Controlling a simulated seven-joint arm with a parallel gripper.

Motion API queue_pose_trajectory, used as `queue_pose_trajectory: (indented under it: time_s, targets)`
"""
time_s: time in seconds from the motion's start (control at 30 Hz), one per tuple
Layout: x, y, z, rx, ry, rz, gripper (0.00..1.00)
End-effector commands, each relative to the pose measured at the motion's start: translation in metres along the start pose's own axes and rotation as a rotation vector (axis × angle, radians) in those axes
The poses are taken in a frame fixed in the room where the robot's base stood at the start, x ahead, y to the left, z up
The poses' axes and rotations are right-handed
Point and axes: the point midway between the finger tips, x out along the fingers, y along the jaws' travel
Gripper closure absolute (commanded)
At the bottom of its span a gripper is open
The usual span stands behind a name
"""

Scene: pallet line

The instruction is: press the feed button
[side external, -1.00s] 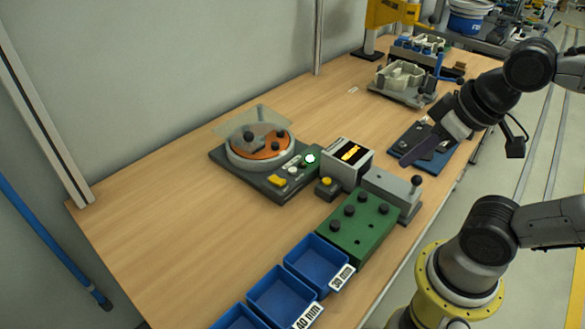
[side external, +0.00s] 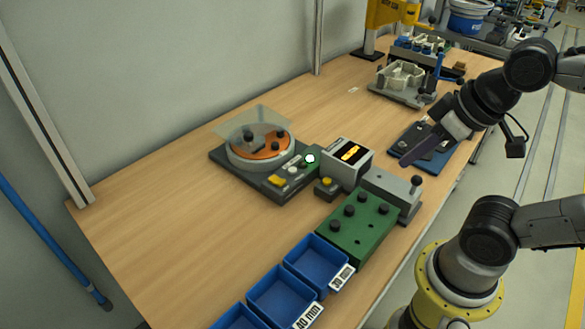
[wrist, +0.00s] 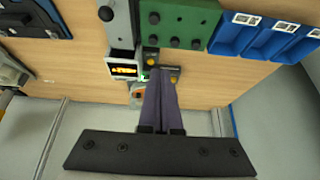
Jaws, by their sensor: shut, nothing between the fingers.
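A bowl feeder with an orange disc (side external: 262,146) stands on a dark base (side external: 243,178) in the side view. The base carries a yellow button (side external: 277,181), a pale button beside it and a lit white-green lamp (side external: 310,158). A small dark box with another yellow button (side external: 326,181) sits nearby. The button labels are too small to read. My gripper (side external: 405,161) is shut and empty, right of the display box and apart from the feeder. In the wrist view its fingers (wrist: 160,73) partly cover the feeder; a yellow button (wrist: 174,79) shows beside them.
Blue bins (side external: 282,300) stand in front. A dark blue plate (side external: 432,160) lies below my gripper. The table's left is clear.

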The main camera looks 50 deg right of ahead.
Motion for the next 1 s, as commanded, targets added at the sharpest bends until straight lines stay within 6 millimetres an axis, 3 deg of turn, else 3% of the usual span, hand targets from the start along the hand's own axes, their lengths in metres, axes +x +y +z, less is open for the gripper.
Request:
queue_pose_trajectory:
  time_s: [0.47, 0.63, 0.77, 1.0]
  targets:
    - [0.000, 0.000, 0.000, 0.002, 0.000, 0.000, 1.00]
    - [0.000, 0.000, -0.004, 0.079, 0.017, 0.001, 1.00]
    - [-0.002, 0.009, -0.021, 0.214, 0.099, 0.029, 1.00]
    - [-0.005, 0.032, -0.079, 0.474, 0.316, 0.075, 1.00]
